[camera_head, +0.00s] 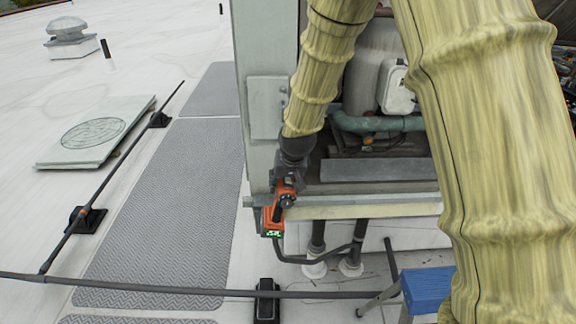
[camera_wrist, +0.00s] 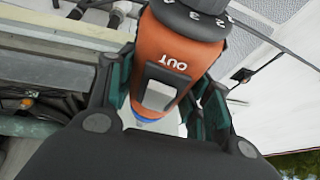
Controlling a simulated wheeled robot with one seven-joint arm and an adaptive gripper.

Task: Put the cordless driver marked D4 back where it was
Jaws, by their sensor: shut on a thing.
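My gripper (camera_head: 288,178) is shut on an orange and black cordless driver (camera_head: 277,211), held beside the lower left corner of the grey cabinet. In the wrist view the driver (camera_wrist: 168,62) sits between the green-padded fingers of my gripper (camera_wrist: 166,92). It shows "OUT" on its orange body and a dark numbered collar at the top. A small green panel with pale marks, too small to read surely, shows at the driver's lower end in the head view. I cannot tell whether the driver touches the cabinet. No D4 mark is legible.
The open cabinet (camera_head: 262,60) holds pipes and a pale tank (camera_head: 376,70). A ledge (camera_head: 345,200) runs along its lower front. Dark pipes (camera_head: 318,240) and a blue step (camera_head: 427,288) stand below. A grey walkway mat (camera_head: 170,200) and black rails (camera_head: 120,165) lie left.

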